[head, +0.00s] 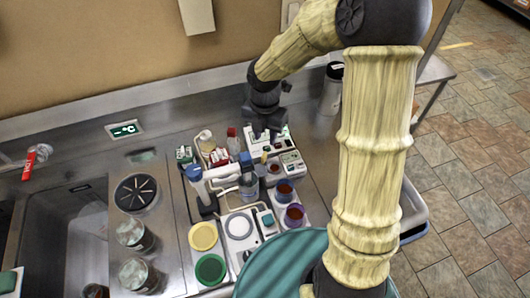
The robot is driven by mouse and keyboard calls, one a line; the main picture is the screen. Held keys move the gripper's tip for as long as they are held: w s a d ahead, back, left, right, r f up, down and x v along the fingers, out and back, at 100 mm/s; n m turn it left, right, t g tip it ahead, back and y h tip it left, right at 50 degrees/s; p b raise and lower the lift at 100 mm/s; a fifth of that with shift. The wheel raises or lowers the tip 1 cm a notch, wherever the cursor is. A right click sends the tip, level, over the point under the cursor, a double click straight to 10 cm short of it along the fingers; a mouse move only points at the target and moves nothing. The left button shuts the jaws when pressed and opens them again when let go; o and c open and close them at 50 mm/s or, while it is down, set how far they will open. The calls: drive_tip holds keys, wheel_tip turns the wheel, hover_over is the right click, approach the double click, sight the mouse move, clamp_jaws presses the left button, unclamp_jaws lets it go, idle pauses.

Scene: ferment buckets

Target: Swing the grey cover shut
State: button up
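A small pale device (291,167) with dark buttons stands at the back right of the counter's cluster of items. A pale grey-white panel (281,140) rises behind it, close under my gripper; it looks like a raised cover, but I cannot be sure it is the grey cover. My gripper (265,134) is dark, points down, and is just above or beside this panel. It hides part of the panel. I cannot tell whether it touches the panel or how far apart its fingers are.
Cups with dark contents (294,215), yellow (203,236) and green (210,269) round lids, and a blue-topped handled tool (194,173) crowd the counter in front. A red-capped bottle (233,140) is left of my gripper. A steel canister (331,92) stands right. The sink (66,235) is far left.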

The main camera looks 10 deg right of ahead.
sight(265, 153)
wheel_tip(265, 153, down, 9)
drive_tip(key=shift+f, duration=0.1)
idle(0.3)
clamp_jaws()
